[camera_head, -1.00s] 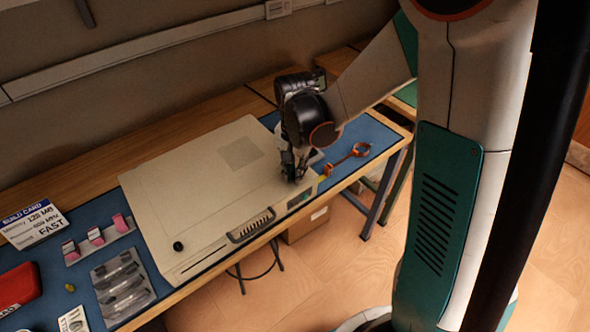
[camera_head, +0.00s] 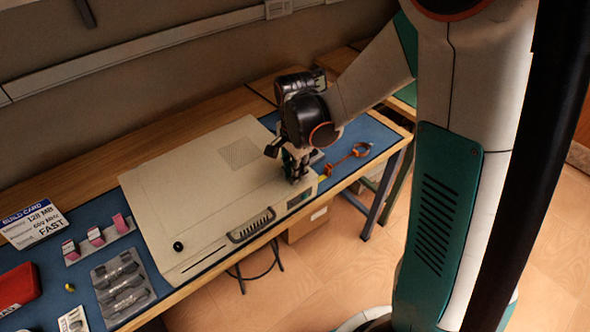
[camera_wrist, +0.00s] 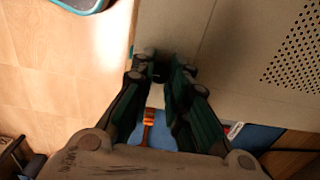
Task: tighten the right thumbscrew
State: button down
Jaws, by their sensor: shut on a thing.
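A beige computer case (camera_head: 185,195) lies flat on the blue mat. A black left thumbscrew (camera_head: 178,246) stands near its front left corner. My gripper (camera_head: 296,179) points down at the case's front right corner, with its fingertips close to the panel. In the wrist view my gripper (camera_wrist: 158,72) is shut on a small dark thing over the edge of the case (camera_wrist: 225,60). That fits the right thumbscrew, which the fingers mostly hide. I cannot tell how far it is screwed in.
An orange wrist strap (camera_head: 345,159) lies on the mat right of the case. Left of it are a build card (camera_head: 34,227), pink-topped parts in a rack (camera_head: 96,238), a grey tray (camera_head: 123,277) and a red box (camera_head: 18,288). The wall runs behind the bench.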

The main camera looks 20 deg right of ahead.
jog(key=c, duration=1.5)
grip_release()
notch_tip(320, 180, up, 12)
